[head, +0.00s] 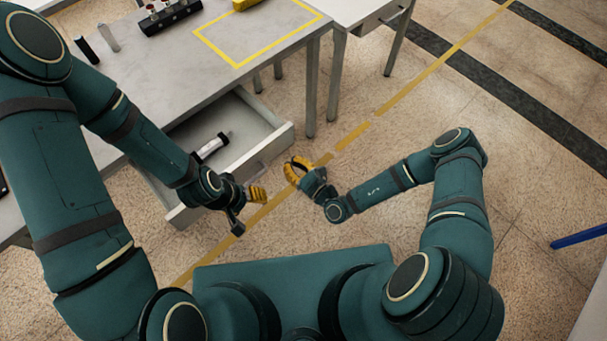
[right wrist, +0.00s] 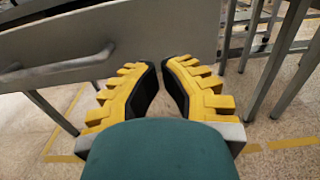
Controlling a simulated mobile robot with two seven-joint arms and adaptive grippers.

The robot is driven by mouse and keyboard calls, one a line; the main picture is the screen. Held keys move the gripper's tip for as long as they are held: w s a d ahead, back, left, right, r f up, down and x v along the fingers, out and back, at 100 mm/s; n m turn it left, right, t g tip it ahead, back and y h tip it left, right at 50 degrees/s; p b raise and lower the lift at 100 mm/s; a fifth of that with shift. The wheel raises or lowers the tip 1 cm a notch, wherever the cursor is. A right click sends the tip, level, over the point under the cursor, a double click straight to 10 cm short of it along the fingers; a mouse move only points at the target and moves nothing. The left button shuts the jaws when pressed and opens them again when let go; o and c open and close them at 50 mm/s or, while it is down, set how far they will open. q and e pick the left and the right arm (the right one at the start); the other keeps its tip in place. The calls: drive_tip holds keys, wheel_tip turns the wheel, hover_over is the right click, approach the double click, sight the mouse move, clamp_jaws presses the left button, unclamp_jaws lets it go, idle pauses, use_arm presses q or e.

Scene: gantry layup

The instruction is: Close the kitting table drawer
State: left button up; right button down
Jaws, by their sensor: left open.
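The kitting table drawer (head: 245,125) is pulled out from under the grey table (head: 165,75). A white and black cylinder (head: 212,147) lies inside it. The drawer's front panel also shows in the right wrist view (right wrist: 150,30), with a bar handle (right wrist: 60,68) at the left. My left gripper (head: 250,208) is open and empty, in front of the drawer's front panel, whose middle its arm partly hides. My right gripper (head: 293,168) is near the panel's right end. In the right wrist view its yellow fingers (right wrist: 160,66) lean together with a narrow gap and nothing between them.
On the tabletop are a dark holder (head: 168,15), two small cylinders (head: 108,38), a yellow object (head: 245,4) and a yellow taped outline. A second table (head: 345,10) stands at the right. The floor right of my right arm is mostly clear, with a blue bar (head: 580,238).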

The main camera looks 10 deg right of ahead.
sight(276, 149)
drive_tip(key=x, duration=0.6)
drive_tip(key=shift+s+b, duration=0.1)
drive_tip(key=shift+b, duration=0.3)
